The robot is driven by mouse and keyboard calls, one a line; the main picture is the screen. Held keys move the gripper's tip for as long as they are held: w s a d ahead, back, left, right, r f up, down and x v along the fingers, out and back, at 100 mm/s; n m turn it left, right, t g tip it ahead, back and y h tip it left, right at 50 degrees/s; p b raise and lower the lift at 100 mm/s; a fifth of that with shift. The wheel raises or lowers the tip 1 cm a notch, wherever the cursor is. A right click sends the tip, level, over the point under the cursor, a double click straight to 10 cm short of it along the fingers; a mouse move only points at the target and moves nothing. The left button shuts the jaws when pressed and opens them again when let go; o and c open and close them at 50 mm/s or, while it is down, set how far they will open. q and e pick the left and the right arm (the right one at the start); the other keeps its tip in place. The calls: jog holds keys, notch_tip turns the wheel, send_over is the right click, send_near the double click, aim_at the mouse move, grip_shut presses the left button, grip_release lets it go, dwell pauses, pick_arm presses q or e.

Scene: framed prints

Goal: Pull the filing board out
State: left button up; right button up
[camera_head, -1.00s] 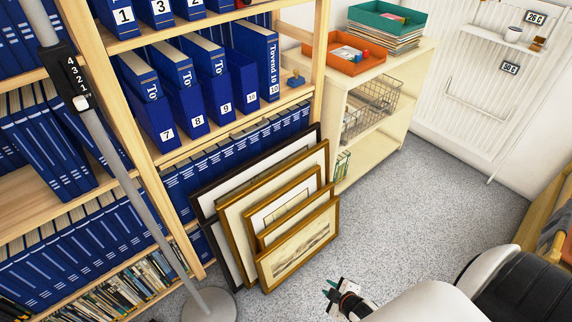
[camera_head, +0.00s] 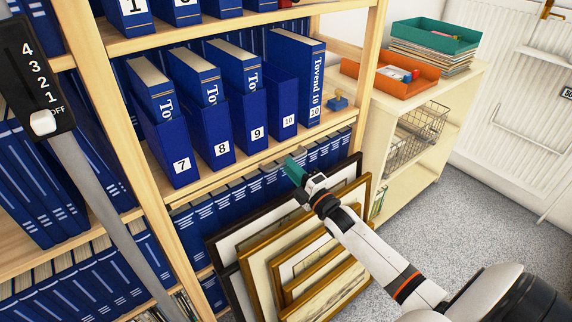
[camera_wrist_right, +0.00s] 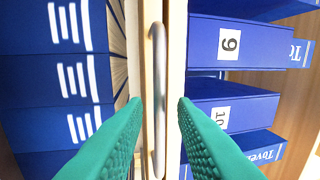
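The filing board (camera_wrist_right: 149,25) shows in the right wrist view as a pale wooden edge with a silver bar handle (camera_wrist_right: 158,75). In the head view its edge (camera_head: 232,170) runs below the numbered blue files. My right gripper (camera_head: 294,167) is at the shelf front, above the framed prints. In the right wrist view its teal fingers (camera_wrist_right: 158,103) are open, one on each side of the handle's line. I cannot tell whether they touch the handle. The gripper hides the handle in the head view. My left gripper is not in view.
Framed prints (camera_head: 252,238) lean against the shelf below my right arm. Blue files (camera_head: 182,165) stand above the board, and blue binders (camera_head: 195,222) below it. A grey pole with a switch box (camera_head: 32,75) stands at left. Carpet (camera_head: 455,215) is clear at right.

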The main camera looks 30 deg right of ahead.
jog(key=shift+x, duration=1.5)
jog(key=shift+c, duration=0.3)
grip_shut()
jog(key=shift+f, duration=0.1)
